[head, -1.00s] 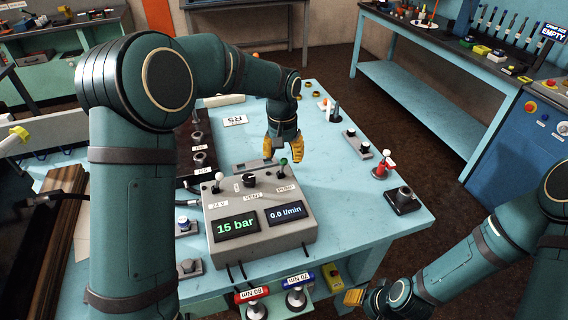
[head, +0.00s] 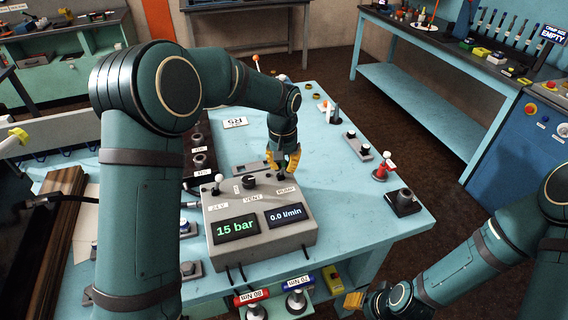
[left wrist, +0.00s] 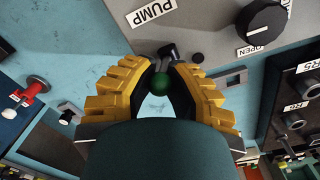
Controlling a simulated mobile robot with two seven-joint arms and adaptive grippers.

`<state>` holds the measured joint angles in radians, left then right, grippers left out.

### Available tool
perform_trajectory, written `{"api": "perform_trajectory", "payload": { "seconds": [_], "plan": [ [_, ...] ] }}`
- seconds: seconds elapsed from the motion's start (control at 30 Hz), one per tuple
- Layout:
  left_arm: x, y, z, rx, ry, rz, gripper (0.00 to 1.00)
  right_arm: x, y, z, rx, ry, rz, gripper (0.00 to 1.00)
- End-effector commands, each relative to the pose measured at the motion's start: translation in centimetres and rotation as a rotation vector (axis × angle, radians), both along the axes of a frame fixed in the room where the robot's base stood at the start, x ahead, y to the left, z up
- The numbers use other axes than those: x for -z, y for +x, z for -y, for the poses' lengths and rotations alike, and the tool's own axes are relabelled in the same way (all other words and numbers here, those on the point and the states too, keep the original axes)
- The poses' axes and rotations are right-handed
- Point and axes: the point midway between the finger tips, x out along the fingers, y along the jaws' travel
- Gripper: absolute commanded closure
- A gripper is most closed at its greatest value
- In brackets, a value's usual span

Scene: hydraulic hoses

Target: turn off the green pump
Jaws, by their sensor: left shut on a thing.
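The grey control box (head: 262,240) stands on the light blue table; its displays read 15 bar and 0.0 l/min. The green-knobbed pump lever (left wrist: 163,84) stands beside the PUMP label (left wrist: 150,10) in the left wrist view. My left gripper (head: 284,168) is at the box's far right corner, its yellow fingers shut on the green pump lever. In the head view the fingers hide the green knob. My right gripper (head: 354,299) is low near the table's front right, mostly cut off from sight, so its opening is unclear.
Beside the pump lever are a black VENT knob (head: 249,181) and a white-knobbed 24 V lever (head: 218,179). A red-and-white valve (head: 381,170) and a black fitting (head: 403,200) stand at the table's right. The tabletop right of the box is largely clear.

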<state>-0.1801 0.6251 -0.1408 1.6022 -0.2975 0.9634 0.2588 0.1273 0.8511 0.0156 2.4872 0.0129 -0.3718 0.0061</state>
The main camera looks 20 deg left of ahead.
Motion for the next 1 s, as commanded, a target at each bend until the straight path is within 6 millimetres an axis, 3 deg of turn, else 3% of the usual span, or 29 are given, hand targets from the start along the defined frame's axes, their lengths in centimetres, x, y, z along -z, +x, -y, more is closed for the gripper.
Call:
{"api": "perform_trajectory", "payload": {
  "seconds": [0.33,0.77,0.8,0.87,1.0],
  "plan": [
    [-0.1,0.4,0.7,0.002,0.131,-0.090,1.00,-3.4,0.5,0.2,0.008,0.001,0.012,0.53],
    [0.1,0.6,0.8,0.002,0.163,-0.108,1.00,-3.6,0.4,0.2,0.008,0.002,0.010,0.53],
    [0.1,0.6,0.8,0.001,0.162,-0.108,0.72,-3.6,0.4,0.2,0.008,0.002,0.010,0.53],
    [0.1,0.6,0.8,0.001,0.162,-0.108,0.51,-3.6,0.4,0.2,0.008,0.002,0.010,0.53],
    [0.2,0.5,0.8,0.001,0.163,-0.109,0.48,-3.6,0.4,0.2,0.008,0.002,0.010,0.53]
  ]
}}
